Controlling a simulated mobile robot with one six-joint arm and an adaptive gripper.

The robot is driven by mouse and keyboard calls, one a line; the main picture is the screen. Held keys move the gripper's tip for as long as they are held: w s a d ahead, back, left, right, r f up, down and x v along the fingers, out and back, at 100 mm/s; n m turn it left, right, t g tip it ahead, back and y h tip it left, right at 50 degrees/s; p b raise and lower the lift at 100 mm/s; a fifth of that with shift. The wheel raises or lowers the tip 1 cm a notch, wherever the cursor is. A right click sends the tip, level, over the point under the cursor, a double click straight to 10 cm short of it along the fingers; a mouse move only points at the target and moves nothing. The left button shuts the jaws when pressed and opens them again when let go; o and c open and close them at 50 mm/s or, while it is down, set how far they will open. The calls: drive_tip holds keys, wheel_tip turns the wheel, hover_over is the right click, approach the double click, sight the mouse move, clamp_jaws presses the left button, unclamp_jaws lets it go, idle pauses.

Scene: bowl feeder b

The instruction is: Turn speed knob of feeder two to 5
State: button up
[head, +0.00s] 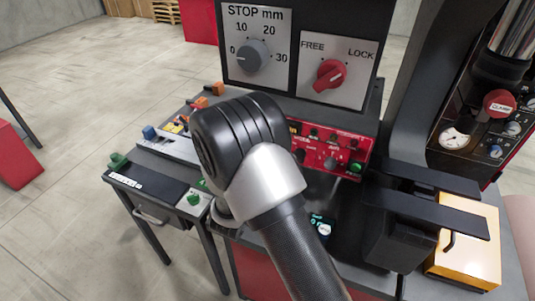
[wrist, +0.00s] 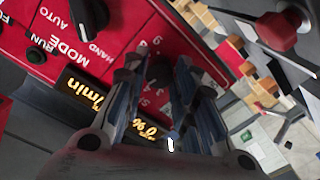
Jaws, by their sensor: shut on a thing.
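In the wrist view the red control panel (wrist: 118,40) fills the upper middle, tilted. A black knob (wrist: 160,68) on it lies between the fingers of my gripper (wrist: 157,82), which is shut on it. Printed figures and part of a label show around the knob, but the fingers hide most of the scale and I cannot read its setting. Two amber displays (wrist: 82,95) sit beside it, one ending in "/min", the other in "%". In the head view the red panel (head: 343,145) is partly covered by my wrist, and my fingers are hidden there.
A larger black MODE knob (wrist: 85,14) with AUTO and HAND marks is on the same panel. Above the panel are the grey STOP dial (head: 251,56) and the red FREE/LOCK knob (head: 329,75). A dark bracket (head: 425,195) and yellow box (head: 465,240) stand to the right.

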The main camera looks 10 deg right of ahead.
drive_tip(key=o, duration=1.1)
drive_tip(key=shift+c, duration=0.2)
drive_tip(key=v, duration=1.2)
drive_tip(key=shift+s+r, duration=0.1)
